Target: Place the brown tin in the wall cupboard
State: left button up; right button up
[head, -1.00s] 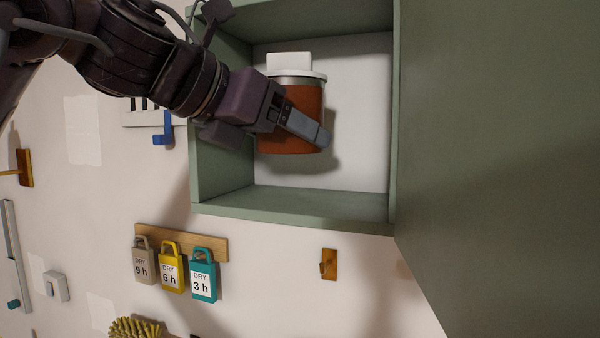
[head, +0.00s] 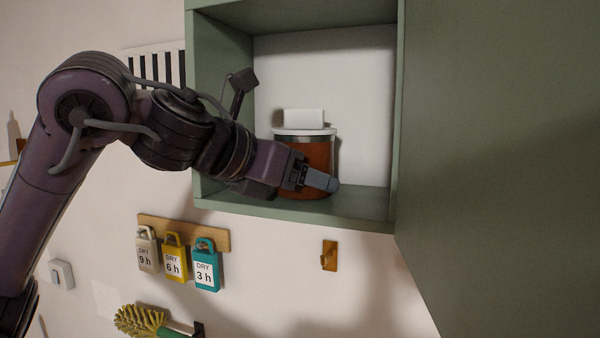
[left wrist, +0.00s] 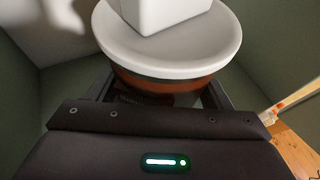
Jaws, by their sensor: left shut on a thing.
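The brown tin (head: 318,156) has a white lid with a white block-shaped knob. It is upright inside the green wall cupboard (head: 345,212), low down near the cupboard floor. I cannot tell whether its base touches the floor. My left gripper (head: 322,181) is shut on the tin, with one finger across its front lower side. In the left wrist view the tin's lid (left wrist: 170,40) and a band of brown side (left wrist: 170,84) show just beyond the gripper. My right gripper is not in view.
The cupboard's open door (head: 490,150) fills the right side. Below hang several things: beige, yellow and teal tags (head: 205,268) on a wooden rail, a wooden hook (head: 329,255) and a yellow brush (head: 140,321). The cupboard floor right of the tin is clear.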

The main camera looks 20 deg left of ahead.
pick_arm(q)
jog(key=shift+s, duration=0.1)
jog(key=shift+f, duration=0.15)
jog(key=o, duration=1.2)
jog(key=shift+o, duration=0.2)
jog(key=shift+s+r, duration=0.1)
jog(key=shift+r, duration=0.15)
jog(key=v, duration=1.1)
jog(key=shift+s+a, duration=0.25)
jog(key=shift+s, duration=0.1)
